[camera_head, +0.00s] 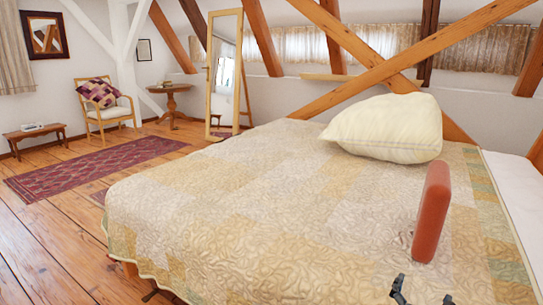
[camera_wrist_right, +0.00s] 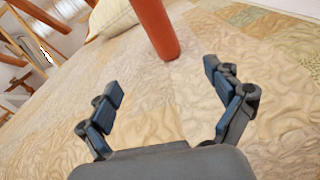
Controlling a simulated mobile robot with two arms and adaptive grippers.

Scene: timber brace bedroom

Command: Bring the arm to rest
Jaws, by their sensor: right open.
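My right gripper (camera_head: 422,293) shows at the bottom edge of the head view, over the near part of the bed. In the right wrist view the right gripper (camera_wrist_right: 165,95) is open, with nothing between its fingers. An orange-red block with rounded edges (camera_head: 432,212) stands upright on the quilt, beyond the right gripper and apart from it. It also shows at the top of the right wrist view (camera_wrist_right: 154,28), ahead of the fingers. My left gripper is not in either view.
The bed (camera_head: 240,190) with a patchwork quilt fills the foreground. A cream pillow (camera_head: 385,128) lies at its far side. Timber braces (camera_head: 400,70) cross behind it. A mirror (camera_head: 224,75), round table (camera_head: 171,98), chair (camera_head: 108,112), low bench (camera_head: 35,136) and rug (camera_head: 95,168) stand left. Wooden floor is open at left.

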